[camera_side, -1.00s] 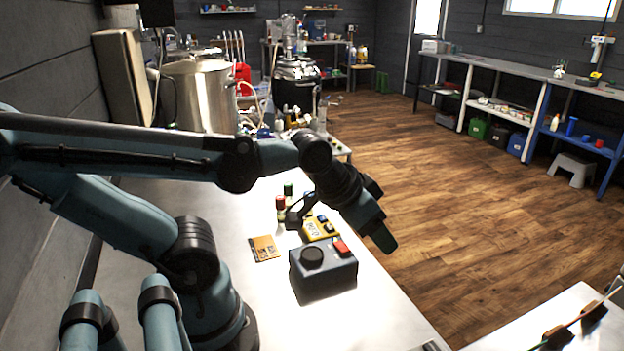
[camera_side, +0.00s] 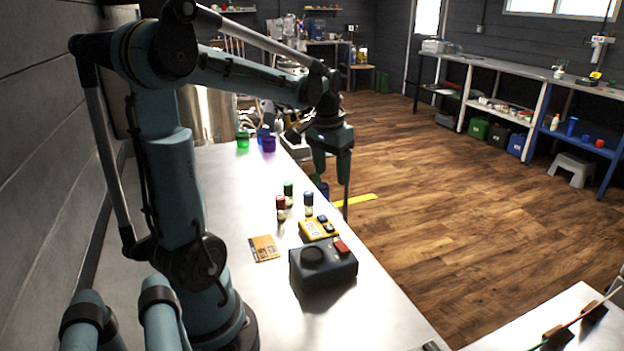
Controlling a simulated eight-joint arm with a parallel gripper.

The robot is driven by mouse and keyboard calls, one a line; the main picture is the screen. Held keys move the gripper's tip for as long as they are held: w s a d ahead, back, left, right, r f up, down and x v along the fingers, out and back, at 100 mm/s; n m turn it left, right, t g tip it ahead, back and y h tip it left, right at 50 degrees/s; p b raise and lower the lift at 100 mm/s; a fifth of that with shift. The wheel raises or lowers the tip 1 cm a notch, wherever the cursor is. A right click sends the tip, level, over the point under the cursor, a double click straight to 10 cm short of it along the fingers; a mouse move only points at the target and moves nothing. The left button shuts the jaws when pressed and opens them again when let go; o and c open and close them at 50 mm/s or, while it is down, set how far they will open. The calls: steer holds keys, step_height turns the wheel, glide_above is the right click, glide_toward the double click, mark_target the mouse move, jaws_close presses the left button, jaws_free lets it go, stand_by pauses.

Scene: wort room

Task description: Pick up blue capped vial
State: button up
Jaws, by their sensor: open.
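The blue capped vial (camera_side: 308,207) stands upright on the pale table, near its right edge. A red capped vial (camera_side: 281,211) stands to its left and a green capped vial (camera_side: 288,197) stands just behind. My gripper (camera_side: 331,169) points down above and beyond the blue capped vial, toward the table's right edge. Its two fingers are apart with nothing seen between them. In this view the gripper does not cover any of the three vials.
A yellow device (camera_side: 317,229) and a dark box with a red button (camera_side: 324,267) stand in front of the vials. An orange card (camera_side: 264,248) lies left. Green (camera_side: 243,140) and purple (camera_side: 269,145) cups stand farther back. The table between cups and vials is clear.

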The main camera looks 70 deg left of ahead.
steer(key=n+g+h, duration=0.1)
steer(key=n, duration=0.1)
glide_toward(308, 198)
steer(key=shift+a+f, duration=0.15)
steer(key=shift+a, duration=0.25)
steer(key=shift+s+a+f, duration=0.15)
steer(key=shift+a+f, duration=0.05)
step_height(308, 198, down, 7)
steer(key=shift+r, duration=0.2)
steer(key=shift+w+f, duration=0.25)
steer(key=shift+f, duration=1.05)
steer(key=shift+w+f, duration=0.25)
steer(key=shift+f, duration=1.05)
jaws_close()
